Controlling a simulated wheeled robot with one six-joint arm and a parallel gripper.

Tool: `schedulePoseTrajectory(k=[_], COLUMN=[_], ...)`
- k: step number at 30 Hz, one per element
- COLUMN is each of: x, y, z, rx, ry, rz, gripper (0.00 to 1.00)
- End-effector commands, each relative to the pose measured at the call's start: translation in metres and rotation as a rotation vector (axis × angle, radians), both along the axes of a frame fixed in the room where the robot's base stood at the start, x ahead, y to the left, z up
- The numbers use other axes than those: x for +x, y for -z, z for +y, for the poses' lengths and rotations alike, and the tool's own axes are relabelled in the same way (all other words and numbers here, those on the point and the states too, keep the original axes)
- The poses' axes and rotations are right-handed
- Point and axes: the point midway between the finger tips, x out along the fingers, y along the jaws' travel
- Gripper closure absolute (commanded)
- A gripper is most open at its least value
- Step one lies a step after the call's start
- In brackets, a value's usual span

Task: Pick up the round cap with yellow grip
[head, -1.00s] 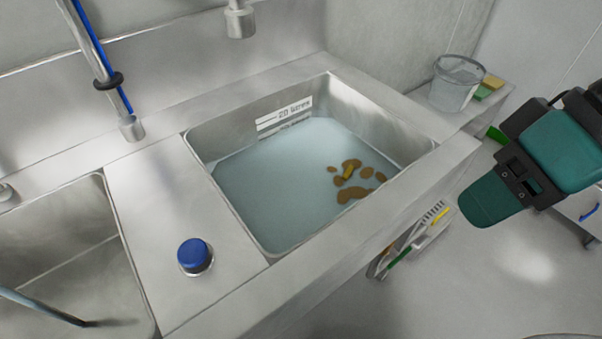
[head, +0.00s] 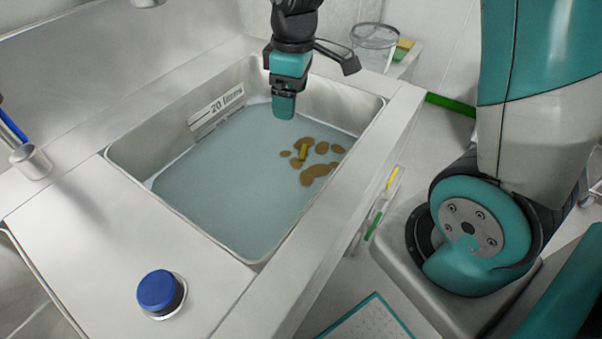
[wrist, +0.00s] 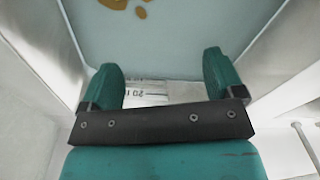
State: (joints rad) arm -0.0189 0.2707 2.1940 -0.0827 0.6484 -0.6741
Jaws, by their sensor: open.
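Brown patches (wrist: 113,4) lie at the top edge of that view, beyond the fingertips; the yellow grip is not visible there.
The basin's walls surround the water, with a white level label (head: 216,107) on the back wall. A blue round knob (head: 158,291) stands on the counter at front left. A clear bucket (head: 374,45) stands on a shelf behind. The water left of the patches is open.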

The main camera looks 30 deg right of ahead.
Motion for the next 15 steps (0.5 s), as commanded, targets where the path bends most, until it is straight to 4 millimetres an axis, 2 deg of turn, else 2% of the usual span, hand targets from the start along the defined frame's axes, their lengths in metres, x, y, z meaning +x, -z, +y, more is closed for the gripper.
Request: schedulePoseTrajectory(k=[1, 3, 6, 11, 15], x=[0.010, 0.018, 0.023, 0.023, 0.022], y=[0.022, 0.035, 0.049, 0.079, 0.112], z=[-0.014, -0.028, -0.038, -0.040, -0.041], rx=[-0.024, -0.049, -0.066, -0.068, -0.068], ry=[-0.009, -0.026, -0.038, -0.041, -0.039], rz=[0.012, 0.019, 0.026, 0.030, 0.030], gripper=[0.13, 0.13, 0.13, 0.13, 0.13])
